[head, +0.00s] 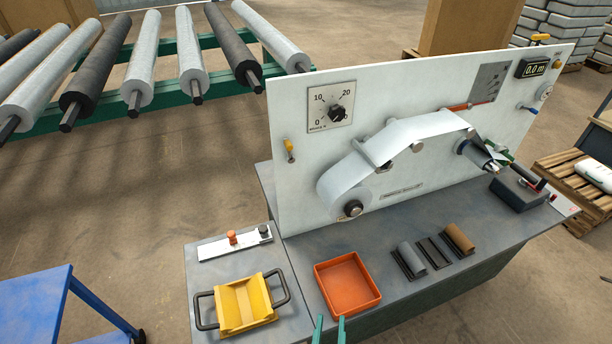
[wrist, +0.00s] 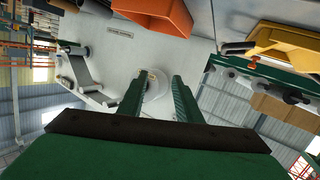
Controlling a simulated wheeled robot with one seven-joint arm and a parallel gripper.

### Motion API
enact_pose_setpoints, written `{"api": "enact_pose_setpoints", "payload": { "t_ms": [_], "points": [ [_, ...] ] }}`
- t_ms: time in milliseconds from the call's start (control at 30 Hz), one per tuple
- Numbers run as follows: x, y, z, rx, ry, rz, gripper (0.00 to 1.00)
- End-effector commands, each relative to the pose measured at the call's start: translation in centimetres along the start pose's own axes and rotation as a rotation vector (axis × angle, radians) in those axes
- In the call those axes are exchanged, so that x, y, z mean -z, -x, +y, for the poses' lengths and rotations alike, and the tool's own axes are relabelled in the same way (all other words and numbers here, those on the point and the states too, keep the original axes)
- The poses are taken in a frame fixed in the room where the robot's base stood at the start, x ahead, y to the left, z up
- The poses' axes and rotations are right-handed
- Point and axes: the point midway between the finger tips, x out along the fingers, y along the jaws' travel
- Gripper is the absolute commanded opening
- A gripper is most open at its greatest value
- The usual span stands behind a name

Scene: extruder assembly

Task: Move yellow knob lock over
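Several small yellow fittings show on the white upright panel in the head view, and I cannot tell which one is the knob lock. One yellow knob (head: 290,146) is at the panel's left side, below the dial. A yellow handle (head: 541,37) is on the top edge at the right, and a small yellow piece (head: 556,64) is beside the display. My gripper (head: 329,322) is at the bottom edge of the head view, in front of the orange tray and well away from these fittings. In the wrist view its green fingers (wrist: 155,85) are apart with nothing held between them.
The orange tray (head: 347,307), a yellow tray with black handles (head: 243,303) and several short rolls (head: 458,239) lie on the grey bench (head: 410,290). A white web (head: 400,141) runs across the panel. A blue table (head: 36,302) stands at left.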

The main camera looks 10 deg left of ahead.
Motion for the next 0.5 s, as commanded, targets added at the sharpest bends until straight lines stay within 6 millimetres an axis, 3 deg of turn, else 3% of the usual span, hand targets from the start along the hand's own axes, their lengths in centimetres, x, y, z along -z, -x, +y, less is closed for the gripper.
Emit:
{"api": "enact_pose_setpoints", "payload": {
  "t_ms": [33, 200, 500],
  "points": [
    [1.3, -1.8, 0.1, 0.009, 0.017, 0.020, 0.31],
    [5.2, -6.6, 0.1, 0.060, 0.088, 0.058, 0.31],
    [14.6, -13.1, -1.0, 0.183, 0.261, 0.162, 0.31]
  ]
}}
